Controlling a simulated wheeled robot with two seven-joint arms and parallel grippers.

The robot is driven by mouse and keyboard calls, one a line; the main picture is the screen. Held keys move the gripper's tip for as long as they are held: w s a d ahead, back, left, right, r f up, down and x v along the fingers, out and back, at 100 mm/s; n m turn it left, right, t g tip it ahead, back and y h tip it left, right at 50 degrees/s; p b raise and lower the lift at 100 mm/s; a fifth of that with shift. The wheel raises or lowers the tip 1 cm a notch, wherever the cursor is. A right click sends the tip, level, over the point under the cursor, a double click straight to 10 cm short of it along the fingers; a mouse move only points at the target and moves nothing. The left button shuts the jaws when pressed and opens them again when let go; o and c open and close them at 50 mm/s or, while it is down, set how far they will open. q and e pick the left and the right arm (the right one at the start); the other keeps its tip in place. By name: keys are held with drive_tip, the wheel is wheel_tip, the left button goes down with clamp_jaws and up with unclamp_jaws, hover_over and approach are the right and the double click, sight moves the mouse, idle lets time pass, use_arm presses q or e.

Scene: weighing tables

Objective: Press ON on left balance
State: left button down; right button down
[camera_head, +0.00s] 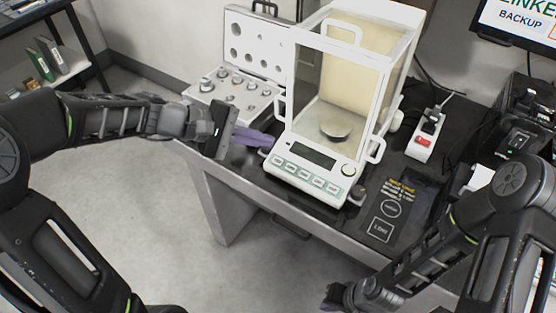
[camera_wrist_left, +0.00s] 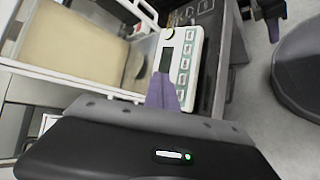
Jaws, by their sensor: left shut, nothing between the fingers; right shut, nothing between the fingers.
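A balance (camera_head: 320,180) with a glass draught shield and a round pan (camera_head: 336,125) stands on the dark table. The button labels are too small to read. My left gripper (camera_head: 268,139) is shut and empty, its purple fingers at the panel's left side. In the left wrist view the shut fingers (camera_wrist_left: 163,90) point at the panel (camera_wrist_left: 186,62), near the display. My right gripper (camera_head: 334,296) is shut and empty, low in front of the table.
An open case of metal weights (camera_head: 262,102) stands left of the balance. A power strip with a red switch (camera_head: 424,140) lies to its right. A dark labelled mat (camera_head: 402,195) and a monitor (camera_head: 520,22) are further right. Floor is free in front.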

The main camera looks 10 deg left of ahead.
use_arm(q)
drive_tip(key=b, duration=0.5)
hover_over(278, 161)
drive_tip(key=s+a, duration=0.2)
wheel_tip(278, 161, down, 7)
drive_tip(key=shift+w+d+f+b, duration=0.2)
drive_tip(key=shift+w+f+b, duration=0.05)
drive_tip(key=shift+f+b, duration=0.3)
idle(1.1)
drive_tip(key=shift+w+f+b, duration=0.1)
drive_tip(key=shift+f+b, duration=0.3)
drive_tip(key=shift+b, duration=0.15)
drive_tip(key=shift+w+f+b, duration=0.15)
drive_tip(key=shift+f+b, duration=0.2)
drive_tip(key=shift+b, duration=0.05)
idle(0.4)
drive_tip(key=shift+r, duration=0.1)
drive_tip(key=shift+s+r+p, duration=0.3)
drive_tip(key=shift+r+p, duration=0.2)
drive_tip(key=shift+r, duration=0.2)
